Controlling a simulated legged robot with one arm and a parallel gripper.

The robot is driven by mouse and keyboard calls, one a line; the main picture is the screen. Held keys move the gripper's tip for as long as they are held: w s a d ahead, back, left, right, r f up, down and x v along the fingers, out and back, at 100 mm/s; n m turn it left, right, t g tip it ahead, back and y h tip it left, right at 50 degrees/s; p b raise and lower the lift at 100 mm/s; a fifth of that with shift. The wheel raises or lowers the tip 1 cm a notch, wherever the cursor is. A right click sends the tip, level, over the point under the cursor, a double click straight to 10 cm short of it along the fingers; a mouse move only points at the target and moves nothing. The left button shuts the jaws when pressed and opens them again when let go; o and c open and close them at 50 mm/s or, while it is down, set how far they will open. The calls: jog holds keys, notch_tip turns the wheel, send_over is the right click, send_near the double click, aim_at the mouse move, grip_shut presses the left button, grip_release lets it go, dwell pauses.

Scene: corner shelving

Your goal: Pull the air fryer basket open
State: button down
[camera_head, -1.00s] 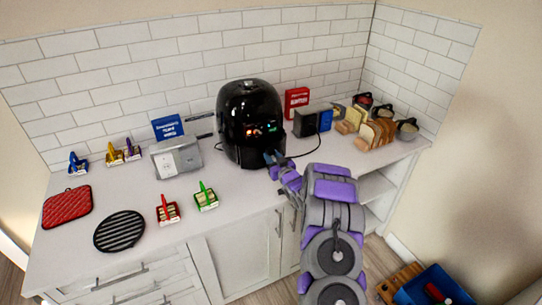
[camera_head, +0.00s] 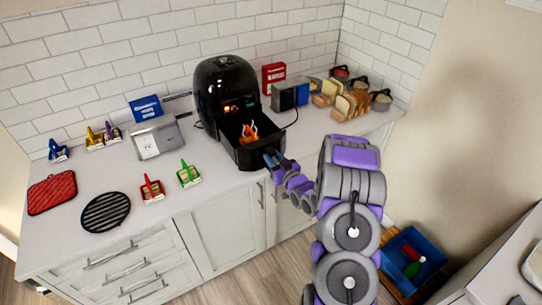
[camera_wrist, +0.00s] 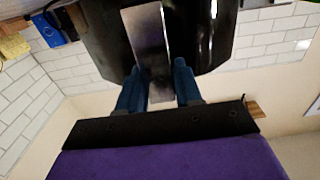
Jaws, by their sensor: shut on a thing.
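The black air fryer (camera_head: 222,88) stands on the counter against the tiled wall. Its basket (camera_head: 240,152) is pulled out toward the counter's front edge, and an orange item (camera_head: 250,134) shows inside it. My gripper (camera_head: 271,158) is at the front of the basket. In the wrist view, my gripper's blue fingers (camera_wrist: 159,85) are on either side of the metallic handle (camera_wrist: 147,40), shut on it. The black basket front fills the top of that view.
A grey appliance (camera_head: 158,138), a red mat (camera_head: 52,192), a round black grill plate (camera_head: 105,212) and small handled items lie to the left. Bread (camera_head: 352,104) and pots stand to the right. A blue bin (camera_head: 415,255) is on the floor at right.

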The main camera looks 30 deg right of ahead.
jog(key=shift+d, duration=0.1)
jog(key=c, duration=0.8)
grip_release()
jog(key=shift+c, duration=0.2)
jog(key=s+p, duration=0.1)
jog(key=s, duration=1.6)
jog(key=shift+s+d+p, duration=0.2)
jog(key=shift+d+p, duration=0.15)
